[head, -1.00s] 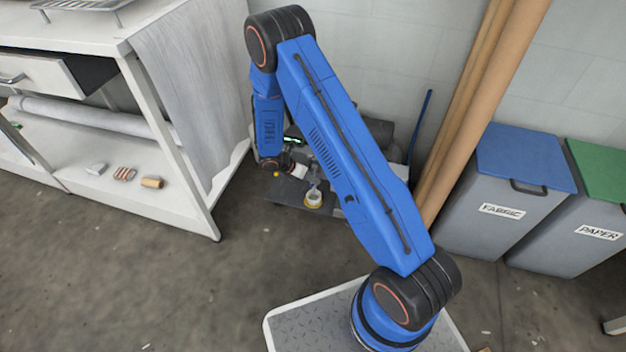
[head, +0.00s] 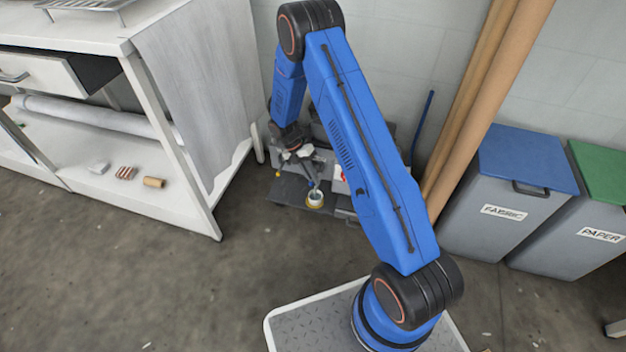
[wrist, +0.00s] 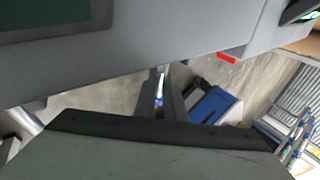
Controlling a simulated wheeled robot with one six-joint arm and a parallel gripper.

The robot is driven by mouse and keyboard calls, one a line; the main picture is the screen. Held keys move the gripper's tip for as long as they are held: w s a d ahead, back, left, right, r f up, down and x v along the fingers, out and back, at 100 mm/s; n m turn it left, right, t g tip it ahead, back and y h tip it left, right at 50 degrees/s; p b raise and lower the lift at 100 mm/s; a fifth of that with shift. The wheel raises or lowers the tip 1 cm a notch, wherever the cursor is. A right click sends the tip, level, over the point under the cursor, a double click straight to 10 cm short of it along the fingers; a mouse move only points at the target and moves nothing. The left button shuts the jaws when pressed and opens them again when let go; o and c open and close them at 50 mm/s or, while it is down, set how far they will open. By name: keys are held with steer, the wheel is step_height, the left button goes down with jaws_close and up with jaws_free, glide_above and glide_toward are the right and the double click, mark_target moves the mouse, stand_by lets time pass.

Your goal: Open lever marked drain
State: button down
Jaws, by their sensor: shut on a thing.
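A low grey machine (head: 290,190) stands against the back wall, partly hidden by my arm. A small pale cup with a yellow rim (head: 315,198) sits at its front, under a thin grey-blue fitting (head: 312,178). My gripper (head: 303,154) is at the machine's upper part, above and left of the cup. It is shut on what looks like a lever, largely hidden. In the wrist view, grey machine housing (wrist: 190,50) fills the top, and a slim part with a pale bar and a blue spot (wrist: 159,95) shows in the middle. No drain marking is readable.
A white bench (head: 190,195) with a hanging grey cloth (head: 195,85) stands left. Brown rolls (head: 480,110) lean on the wall at right, beside bins marked fabric (head: 500,215) and paper (head: 590,235). The floor (head: 130,290) in front is mostly clear.

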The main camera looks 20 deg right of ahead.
steer(key=shift+r+g, duration=0.15)
steer(key=shift+g, duration=0.15)
stand_by(0.4)
steer(key=c, duration=2.1)
jaws_free()
steer(key=shift+w+r, duration=0.1)
steer(key=v, duration=1.7)
steer(key=shift+d+r, duration=0.1)
